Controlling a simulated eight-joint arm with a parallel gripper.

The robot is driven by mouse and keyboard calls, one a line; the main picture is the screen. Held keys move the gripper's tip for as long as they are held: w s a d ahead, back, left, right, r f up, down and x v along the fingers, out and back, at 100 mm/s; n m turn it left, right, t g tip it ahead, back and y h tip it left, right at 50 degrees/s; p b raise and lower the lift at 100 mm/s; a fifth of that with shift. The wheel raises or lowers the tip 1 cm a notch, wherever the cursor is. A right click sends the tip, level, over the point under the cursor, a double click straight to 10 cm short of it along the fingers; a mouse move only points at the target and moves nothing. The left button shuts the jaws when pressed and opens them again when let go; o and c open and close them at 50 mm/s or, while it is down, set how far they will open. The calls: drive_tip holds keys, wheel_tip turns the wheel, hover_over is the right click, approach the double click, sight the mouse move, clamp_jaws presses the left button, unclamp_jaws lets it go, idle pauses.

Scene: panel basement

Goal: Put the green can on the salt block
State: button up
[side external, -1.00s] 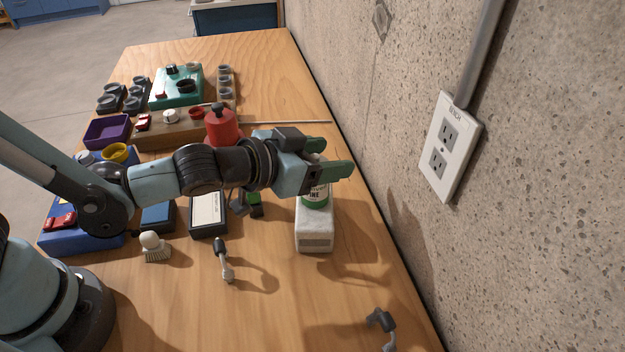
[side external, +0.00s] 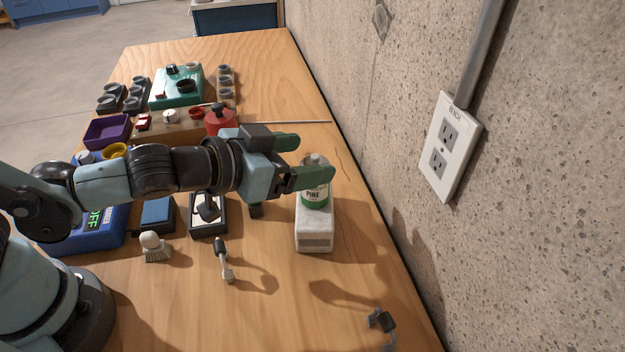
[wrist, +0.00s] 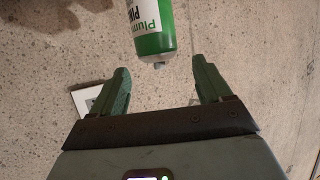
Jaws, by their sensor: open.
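The green can (side external: 315,190), with a white label and a grey top, stands upright on the white salt block (side external: 314,232) in the side external view. In the wrist view the can (wrist: 152,28) shows at the top, beyond the fingertips of my gripper (wrist: 160,82). The salt block is not visible in the wrist view.
A concrete wall with an outlet (side external: 450,148) rises at the right. A brush (side external: 153,246), a small grey-handled tool (side external: 223,260) and a dark clip (side external: 381,322) lie in front. A red canister (side external: 219,119) and several boxes stand behind. The table's front middle is clear.

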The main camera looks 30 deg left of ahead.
drive_tip(key=v, duration=0.7)
idle(0.5)
drive_tip(key=a+f+n+g+y, duration=0.2)
drive_tip(key=a+n+g+y, duration=0.2)
drive_tip(key=a, duration=1.4)
drive_tip(key=shift+w+f+n+g+y, duration=0.2)
drive_tip(key=shift+f+n+g+y, duration=0.15)
drive_tip(key=shift+g+y, duration=0.4)
